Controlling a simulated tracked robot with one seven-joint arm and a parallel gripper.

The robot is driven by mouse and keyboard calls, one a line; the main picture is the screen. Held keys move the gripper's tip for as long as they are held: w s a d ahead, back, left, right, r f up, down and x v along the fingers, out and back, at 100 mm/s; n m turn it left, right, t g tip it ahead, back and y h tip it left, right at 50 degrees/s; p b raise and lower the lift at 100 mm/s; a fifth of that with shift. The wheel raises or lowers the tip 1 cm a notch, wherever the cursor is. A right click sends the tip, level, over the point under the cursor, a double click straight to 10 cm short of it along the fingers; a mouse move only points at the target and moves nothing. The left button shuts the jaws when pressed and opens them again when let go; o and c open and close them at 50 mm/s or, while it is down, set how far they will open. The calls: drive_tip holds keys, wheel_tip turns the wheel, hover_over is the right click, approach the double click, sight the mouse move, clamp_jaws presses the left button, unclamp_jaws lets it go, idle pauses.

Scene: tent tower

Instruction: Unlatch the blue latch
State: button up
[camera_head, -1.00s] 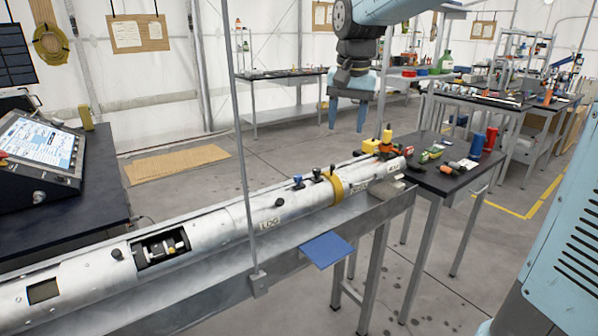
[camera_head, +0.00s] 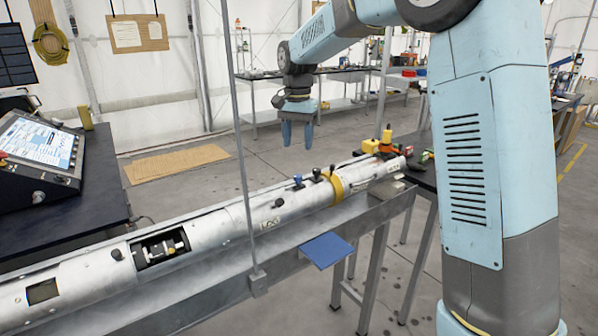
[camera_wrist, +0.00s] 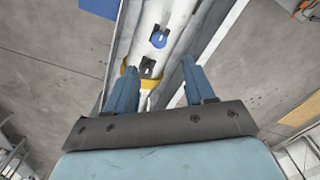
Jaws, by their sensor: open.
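The blue latch (camera_head: 298,181) is a small knob-like part on top of the long silvery tube (camera_head: 215,226). In the wrist view the blue latch (camera_wrist: 158,40) shows as a round blue part beyond my fingertips. My gripper (camera_head: 297,146) points down, open and empty, above the far side of the tube and apart from the latch. In the wrist view my gripper (camera_wrist: 157,66) has its two blue fingers spread at either side of the tube's line. A black latch (camera_head: 316,174) sits just right of the blue one, before a yellow collar (camera_head: 337,190).
The tube lies in a metal trough (camera_head: 235,275) with a blue plate (camera_head: 326,250) at its front side. A thin upright pole (camera_head: 244,150) stands in front of the tube. Yellow and red items (camera_head: 381,146) are at its right end. A control panel (camera_head: 38,150) stands at left.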

sight(298, 175)
wheel_tip(298, 175, down, 10)
drive_tip(key=shift+r, duration=0.1)
idle(0.4)
clamp_jaws()
idle(0.4)
